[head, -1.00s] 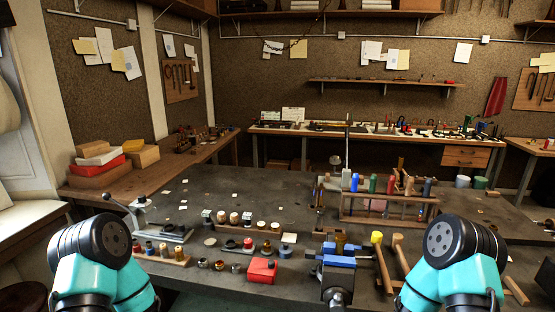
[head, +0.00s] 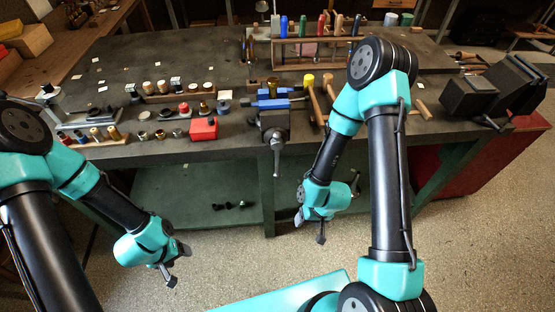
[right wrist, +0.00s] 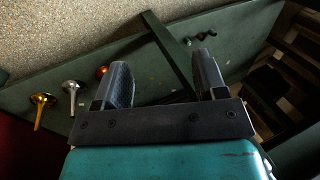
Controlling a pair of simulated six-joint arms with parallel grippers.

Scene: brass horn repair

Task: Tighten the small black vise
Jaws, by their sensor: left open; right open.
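A small black vise (head: 273,122) with blue jaw pads (head: 270,103) is mounted at the front edge of the workbench. Its handle hangs down in front of the edge. My left gripper (head: 178,267) is open and empty, low in front of the bench, left of and below the vise. My right gripper (head: 338,212) is open and empty, below the bench top, to the right of the vise handle and apart from it. Its two fingers also show spread in the right wrist view (right wrist: 165,78).
Mallets (head: 318,98) lie right of the vise, and a red box (head: 204,128) stands left of it. A wooden rack (head: 310,48) holds colored-handled tools behind. A green lower shelf (head: 200,195) lies below.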

